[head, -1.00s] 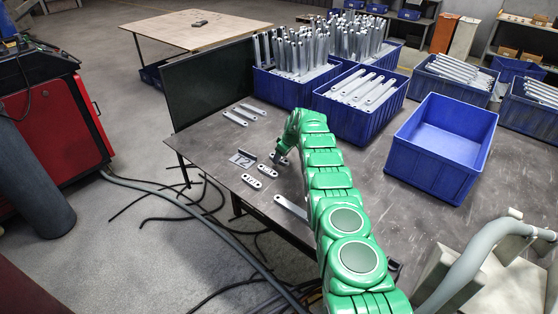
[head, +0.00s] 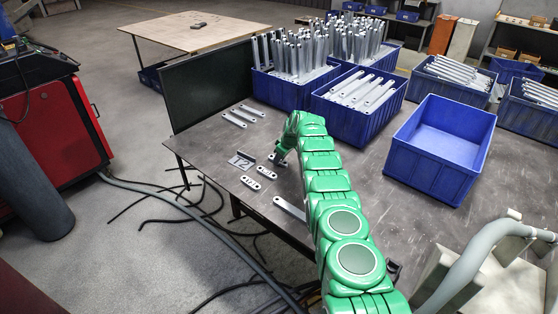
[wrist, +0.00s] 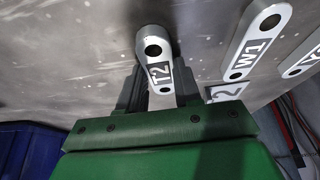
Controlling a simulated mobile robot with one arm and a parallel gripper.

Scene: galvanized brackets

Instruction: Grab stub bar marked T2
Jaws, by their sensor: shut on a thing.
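The stub bar marked T2 (wrist: 155,70) is a short grey metal bar with rounded ends, a hole near each end and a dark label with white letters. In the wrist view it lies between the two dark fingers of my gripper (wrist: 161,92), which is shut on it. In the head view my gripper (head: 279,158) is low at the tabletop near the left edge of the table, and the bar is mostly hidden there. I cannot tell whether the bar is clear of the table.
A bar marked W1 (wrist: 252,48) lies beside it, with another labelled bar (wrist: 304,56) further right. An empty blue bin (head: 441,146) and filled bins (head: 357,108) stand on the table (head: 350,185). A longer bar (head: 289,208) lies near the front edge.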

